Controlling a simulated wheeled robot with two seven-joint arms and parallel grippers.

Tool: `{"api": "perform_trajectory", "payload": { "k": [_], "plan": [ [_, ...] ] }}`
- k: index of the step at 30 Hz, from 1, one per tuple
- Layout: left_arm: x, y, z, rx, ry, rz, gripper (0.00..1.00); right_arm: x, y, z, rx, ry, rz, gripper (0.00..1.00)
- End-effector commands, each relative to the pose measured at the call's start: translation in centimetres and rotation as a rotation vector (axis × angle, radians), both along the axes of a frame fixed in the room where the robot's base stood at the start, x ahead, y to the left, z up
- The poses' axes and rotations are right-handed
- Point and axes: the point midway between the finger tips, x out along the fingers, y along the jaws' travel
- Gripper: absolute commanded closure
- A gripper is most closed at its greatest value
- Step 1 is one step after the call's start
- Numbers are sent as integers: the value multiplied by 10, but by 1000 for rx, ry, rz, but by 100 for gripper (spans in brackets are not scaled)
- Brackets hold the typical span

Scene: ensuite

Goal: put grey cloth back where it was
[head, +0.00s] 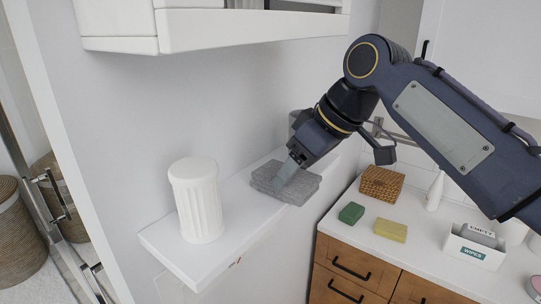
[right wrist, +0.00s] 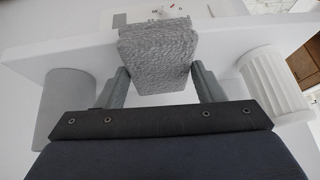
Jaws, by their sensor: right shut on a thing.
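The grey cloth (head: 299,190) is a folded, textured stack at the far part of a narrow white shelf (head: 165,240) in the head view. My right gripper (head: 284,172) reaches down to it from the upper right and is shut on it. In the right wrist view the cloth (right wrist: 157,55) lies between the two fingers (right wrist: 158,85), one against each side. The cloth appears at shelf height; I cannot tell whether it rests on the shelf. My left gripper does not show.
A white fluted canister (head: 197,203) stands on the shelf's near part. A grey cylinder (right wrist: 65,110) stands on the cloth's other side. A lower counter at right holds a wicker box (head: 382,183), a green sponge (head: 351,213), a yellow sponge (head: 390,230) and a wipes box (head: 474,250).

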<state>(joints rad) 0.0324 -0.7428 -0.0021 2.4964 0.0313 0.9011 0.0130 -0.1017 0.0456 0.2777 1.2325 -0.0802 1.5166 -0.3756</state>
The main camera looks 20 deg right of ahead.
Motion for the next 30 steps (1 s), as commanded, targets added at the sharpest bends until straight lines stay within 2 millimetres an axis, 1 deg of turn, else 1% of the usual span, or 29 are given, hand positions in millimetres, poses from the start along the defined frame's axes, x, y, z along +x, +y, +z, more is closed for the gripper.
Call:
{"api": "perform_trajectory", "payload": {
  "k": [5, 12, 14, 24, 25, 29, 30],
  "plan": [
    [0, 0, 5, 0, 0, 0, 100, 9, 10, 1, -1, -1, 2, 68],
    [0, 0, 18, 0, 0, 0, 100, 34, 38, 1, 0, 1, 3, 68],
    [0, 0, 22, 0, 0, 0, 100, 32, 35, 0, 0, 0, -2, 68],
    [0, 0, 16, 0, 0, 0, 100, 32, 35, -7, 0, -1, -1, 68],
    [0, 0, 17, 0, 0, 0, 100, 32, 35, -5, 0, -1, -1, 35],
    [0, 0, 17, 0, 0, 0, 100, 32, 35, -5, 0, 0, -1, 18],
    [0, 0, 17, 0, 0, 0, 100, 32, 35, -5, 0, -1, -1, 17]
  ]
}}
